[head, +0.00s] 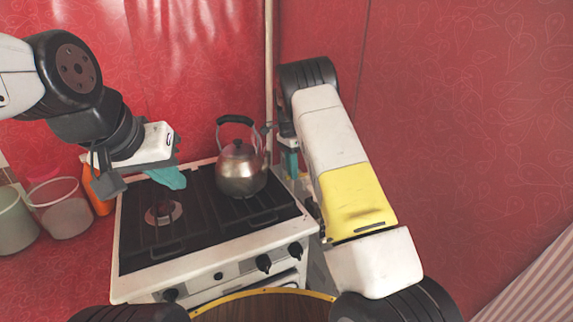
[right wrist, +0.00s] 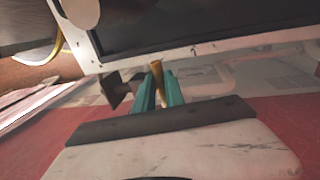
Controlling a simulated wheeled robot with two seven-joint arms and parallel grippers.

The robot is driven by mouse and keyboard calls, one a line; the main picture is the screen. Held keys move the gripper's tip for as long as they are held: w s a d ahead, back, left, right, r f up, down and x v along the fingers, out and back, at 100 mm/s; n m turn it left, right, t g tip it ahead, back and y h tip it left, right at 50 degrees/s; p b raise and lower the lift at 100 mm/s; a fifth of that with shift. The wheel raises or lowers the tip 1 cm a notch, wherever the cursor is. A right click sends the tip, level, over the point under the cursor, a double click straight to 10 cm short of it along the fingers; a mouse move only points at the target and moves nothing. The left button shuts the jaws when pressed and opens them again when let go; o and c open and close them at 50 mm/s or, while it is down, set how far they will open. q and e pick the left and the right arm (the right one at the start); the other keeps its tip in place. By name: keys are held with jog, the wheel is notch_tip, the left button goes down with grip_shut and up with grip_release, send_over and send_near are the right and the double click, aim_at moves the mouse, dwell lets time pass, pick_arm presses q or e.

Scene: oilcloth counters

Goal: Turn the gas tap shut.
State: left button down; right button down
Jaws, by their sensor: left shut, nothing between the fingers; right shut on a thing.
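In the right wrist view, the teal fingers of my right gripper (right wrist: 158,98) are shut on a narrow brass-yellow piece (right wrist: 157,73), which looks like the handle of the gas tap. It stands up between the fingertips; its lower part is hidden by them. In the head view my right gripper (head: 290,163) is behind the stove's right side, close to the pale vertical pipe (head: 268,75), and the tap is hidden there. My left gripper (head: 168,178) is shut and empty above the back left of the stove (head: 215,262).
A metal kettle (head: 241,172) stands on the right of the hob, close to my right arm. An orange bottle (head: 98,196) and clear containers (head: 62,210) stand left of the stove. Red walls close in behind and on the right.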

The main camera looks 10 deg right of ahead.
jog(key=shift+w+r, duration=0.1)
jog(key=c, duration=1.4)
grip_release()
notch_tip(320, 180, up, 8)
jog(key=w, duration=0.1)
jog(key=shift+w+a+f, duration=0.2)
jog(key=shift+a+f, duration=0.05)
